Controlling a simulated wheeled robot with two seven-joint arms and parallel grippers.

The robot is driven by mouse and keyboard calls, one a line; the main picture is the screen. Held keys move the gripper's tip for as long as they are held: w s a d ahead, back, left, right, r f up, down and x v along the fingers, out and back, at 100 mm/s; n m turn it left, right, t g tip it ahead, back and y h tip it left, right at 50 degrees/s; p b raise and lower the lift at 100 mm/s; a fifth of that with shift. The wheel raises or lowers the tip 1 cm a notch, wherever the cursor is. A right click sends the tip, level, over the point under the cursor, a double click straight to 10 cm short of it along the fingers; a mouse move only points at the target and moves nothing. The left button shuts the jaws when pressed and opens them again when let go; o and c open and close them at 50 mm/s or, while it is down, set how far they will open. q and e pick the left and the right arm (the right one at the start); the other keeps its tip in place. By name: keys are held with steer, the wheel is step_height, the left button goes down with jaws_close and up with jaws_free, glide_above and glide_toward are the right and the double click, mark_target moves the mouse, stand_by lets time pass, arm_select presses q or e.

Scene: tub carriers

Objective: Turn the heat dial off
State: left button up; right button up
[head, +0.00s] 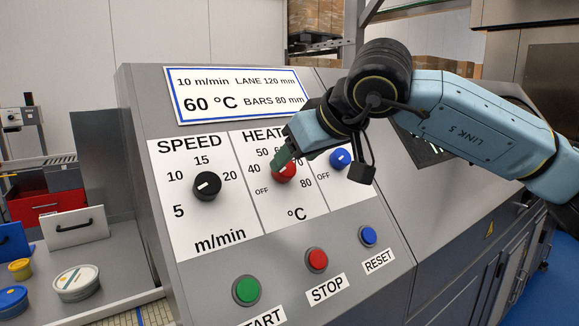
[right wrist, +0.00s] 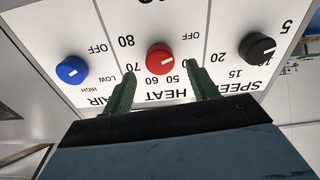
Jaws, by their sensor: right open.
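The heat dial is a round red knob (head: 285,174) on the white panel, between the black speed knob (head: 207,186) and the blue air knob (head: 340,159). In the right wrist view the red dial (right wrist: 160,58) shows upside down, its white mark pointing right, toward the low-number side; the exact setting is hard to read. My right gripper (head: 285,160) is at the dial in the head view, covering part of its scale. Its green fingers (right wrist: 160,72) are open in the wrist view, one on each side of the dial, with gaps; contact is not visible. My left gripper is not in view.
A display sign (head: 238,94) above reads 60 °C. Green start (head: 247,290), red stop (head: 317,260) and blue reset (head: 368,236) buttons sit below the panel. Tubs (head: 77,283) stand at the lower left. The space in front of the console looks clear.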

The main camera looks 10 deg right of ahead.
steer(key=v, duration=0.9)
steer(key=shift+s+f, duration=0.1)
